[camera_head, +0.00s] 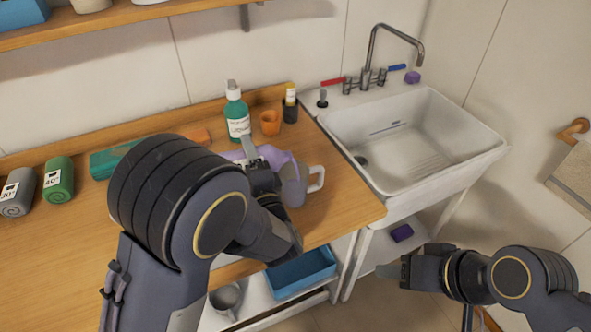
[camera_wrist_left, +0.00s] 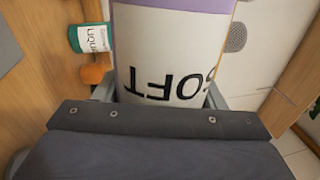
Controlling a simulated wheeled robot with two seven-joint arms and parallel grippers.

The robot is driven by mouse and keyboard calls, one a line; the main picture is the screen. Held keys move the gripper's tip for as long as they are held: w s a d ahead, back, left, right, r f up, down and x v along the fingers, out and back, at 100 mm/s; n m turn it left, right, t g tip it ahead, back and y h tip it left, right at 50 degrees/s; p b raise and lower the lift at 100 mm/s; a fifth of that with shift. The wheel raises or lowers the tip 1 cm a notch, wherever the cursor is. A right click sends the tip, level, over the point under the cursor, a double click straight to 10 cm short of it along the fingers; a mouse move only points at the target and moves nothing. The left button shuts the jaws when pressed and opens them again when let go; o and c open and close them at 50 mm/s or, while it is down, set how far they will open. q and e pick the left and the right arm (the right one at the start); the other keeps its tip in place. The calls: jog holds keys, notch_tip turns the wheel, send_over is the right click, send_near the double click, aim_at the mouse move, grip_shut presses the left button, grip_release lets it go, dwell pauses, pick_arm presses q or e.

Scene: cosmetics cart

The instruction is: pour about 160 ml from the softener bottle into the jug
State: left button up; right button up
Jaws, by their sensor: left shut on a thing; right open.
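The softener bottle (camera_head: 276,155) is lavender and lies well tilted over the worktop, partly hidden by my left arm. Its white label reading "SOFT" fills the middle of the left wrist view (camera_wrist_left: 172,50). My left gripper (camera_head: 254,160) is shut around the bottle's body. The jug (camera_head: 293,190), greyish with a pale handle on its right, stands on the worktop just right of and below the bottle's right end. I cannot tell whether liquid flows or how full the jug is. My right gripper (camera_head: 392,270) is open and empty, low in front of the sink.
A teal bottle (camera_head: 238,118), an orange cup (camera_head: 270,123) and a dark bottle with a yellow cap (camera_head: 290,106) stand behind. Rolled grey (camera_head: 17,196) and green (camera_head: 59,183) towels are at left. The sink (camera_head: 408,138) is right. A blue bin (camera_head: 302,273) sits below.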

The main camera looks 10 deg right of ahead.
pick_arm(q)
jog(key=shift+d+r+m+p, duration=0.1)
jog(key=shift+r+m+p, duration=0.05)
jog(key=shift+m+p, duration=0.4)
pick_arm(e)
jog(key=shift+s+d+r, duration=0.45)
jog(key=shift+d+r, duration=0.15)
jog(key=shift+d, duration=0.15)
